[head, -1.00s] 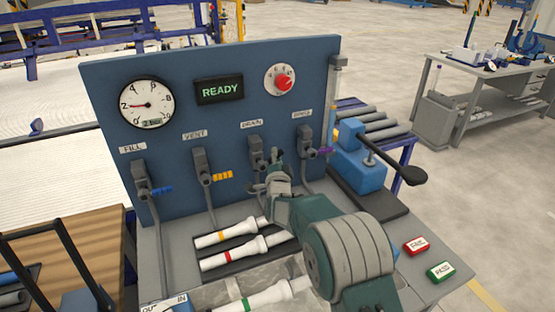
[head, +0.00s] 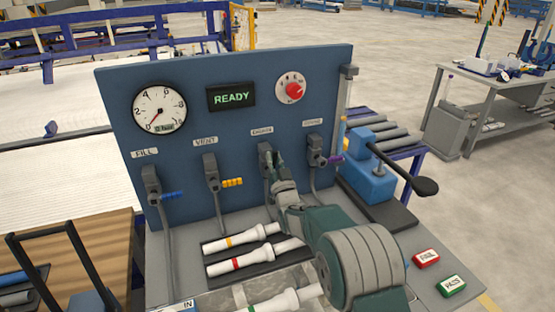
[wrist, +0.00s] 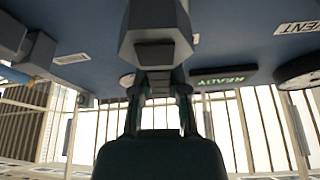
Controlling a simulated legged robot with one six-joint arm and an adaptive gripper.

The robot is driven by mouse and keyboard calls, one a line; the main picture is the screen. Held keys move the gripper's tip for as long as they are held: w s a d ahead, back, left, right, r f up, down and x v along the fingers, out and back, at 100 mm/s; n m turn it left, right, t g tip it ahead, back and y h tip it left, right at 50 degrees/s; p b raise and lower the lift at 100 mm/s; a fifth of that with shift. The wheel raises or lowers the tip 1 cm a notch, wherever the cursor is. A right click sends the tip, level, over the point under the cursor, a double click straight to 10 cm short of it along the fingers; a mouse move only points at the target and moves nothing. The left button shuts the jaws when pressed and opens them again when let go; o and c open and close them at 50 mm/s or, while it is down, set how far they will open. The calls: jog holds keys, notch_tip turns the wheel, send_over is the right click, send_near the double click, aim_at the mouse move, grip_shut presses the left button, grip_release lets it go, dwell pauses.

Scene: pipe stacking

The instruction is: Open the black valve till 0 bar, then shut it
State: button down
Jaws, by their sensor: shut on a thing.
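In the wrist view the grey valve body (wrist: 156,32) fills the top middle. My gripper's fingers (wrist: 157,95) are shut on the dark part just below it. The round pressure gauge (head: 159,108) at the panel's upper left has its red needle at the lower left, at 0. Its small readout seems to say 0.0 bar.
Other valves have blue (head: 171,195), yellow (head: 231,182) and purple (head: 334,160) handles; the purple one is close to my gripper's right. A READY display (head: 231,96) and a red knob (head: 294,91) are above. White pipes (head: 242,236) lie below, beside my arm.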

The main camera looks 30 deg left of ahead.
jog(key=shift+s+a+f+n+g+y, duration=0.15)
jog(key=shift+s+f+n+g, duration=0.1)
jog(key=shift+n, duration=0.45)
jog(key=shift+s+a+f+n+g+y, duration=0.15)
jog(key=shift+f+n+g, duration=0.1)
jog(key=shift+n, duration=0.45)
jog(key=c, duration=0.6)
grip_release()
jog(key=shift+a+r, duration=0.1)
jog(key=shift+r, duration=0.1)
jog(key=shift+r, duration=0.15)
jog(key=shift+s+d, duration=0.25)
jog(key=shift+d, duration=0.2)
jog(key=v, duration=0.7)
jog(key=f+v, duration=0.1)
jog(key=v, duration=0.3)
jog(key=shift+w+a, duration=0.1)
